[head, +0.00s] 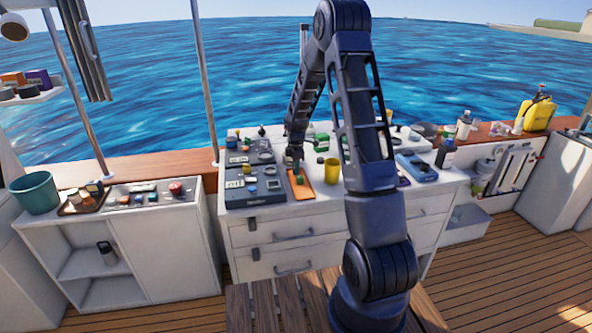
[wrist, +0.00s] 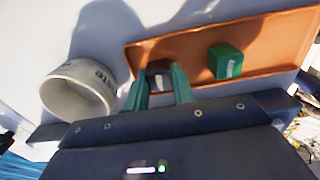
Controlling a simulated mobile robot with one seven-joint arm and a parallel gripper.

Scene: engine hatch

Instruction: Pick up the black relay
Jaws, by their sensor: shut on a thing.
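My gripper (wrist: 160,80) has green fingertips, one on each side of a small dark block, the black relay (wrist: 158,68), and is shut on it. The relay shows a paler face between the fingers. It is at the edge of the orange tray (wrist: 185,47); I cannot tell whether it still touches the tray. In the head view my gripper (head: 295,168) points down over the orange tray (head: 303,193), and the relay is too small to make out there.
A green block (wrist: 226,62) lies in the tray beside the gripper. A pale round container or roll with lettering (wrist: 78,90) is close on the other side. In the head view a yellow cup (head: 332,170) and a dark panel (head: 255,187) flank the tray. The worktop is crowded.

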